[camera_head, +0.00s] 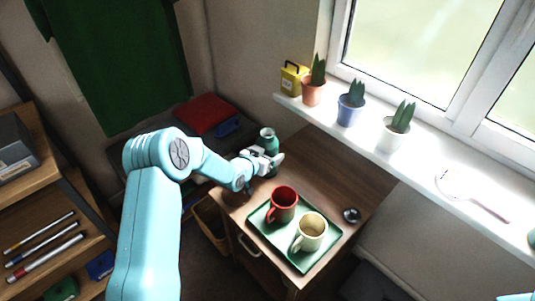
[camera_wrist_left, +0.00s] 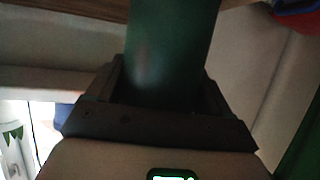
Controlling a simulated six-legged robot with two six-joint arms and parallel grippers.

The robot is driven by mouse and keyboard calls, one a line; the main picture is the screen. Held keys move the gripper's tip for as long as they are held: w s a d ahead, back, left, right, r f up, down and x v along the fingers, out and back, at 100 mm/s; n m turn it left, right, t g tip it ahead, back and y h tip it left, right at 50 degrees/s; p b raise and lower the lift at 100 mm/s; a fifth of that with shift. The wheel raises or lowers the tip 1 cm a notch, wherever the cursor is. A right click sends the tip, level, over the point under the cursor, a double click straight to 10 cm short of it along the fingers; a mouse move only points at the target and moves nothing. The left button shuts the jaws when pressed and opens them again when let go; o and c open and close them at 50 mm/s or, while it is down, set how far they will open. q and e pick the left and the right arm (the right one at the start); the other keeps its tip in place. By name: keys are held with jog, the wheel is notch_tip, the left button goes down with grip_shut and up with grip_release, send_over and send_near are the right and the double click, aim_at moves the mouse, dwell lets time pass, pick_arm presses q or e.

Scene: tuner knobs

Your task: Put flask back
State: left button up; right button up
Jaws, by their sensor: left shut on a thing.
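The flask (camera_head: 268,136) is dark green and stands roughly upright at the back left corner of the wooden cabinet top. My left gripper (camera_head: 264,160) is shut around its body. In the left wrist view the green flask (camera_wrist_left: 172,45) fills the space between the dark fingers of my left gripper (camera_wrist_left: 165,95). The flask's base is hidden behind the gripper in the head view, so I cannot tell whether it touches the surface. My right gripper is not in view.
A green tray (camera_head: 296,262) with a red mug (camera_head: 283,204) and a cream mug (camera_head: 310,232) lies on the cabinet top (camera_head: 335,171). A small dark round object (camera_head: 351,215) lies right of it. Potted plants line the windowsill (camera_head: 433,163). A shelf (camera_head: 40,190) stands at left.

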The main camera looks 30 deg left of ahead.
pick_arm(q)
jog(key=shift+d+r, duration=0.1)
jog(key=shift+r, duration=0.05)
jog(key=o, duration=1.4)
jog(key=shift+f, duration=0.2)
jog(key=shift+r, duration=0.25)
jog(key=shift+s, duration=0.45)
jog(key=v, duration=1.1)
jog(key=shift+s+b, duration=0.1)
jog(key=shift+b, duration=0.25)
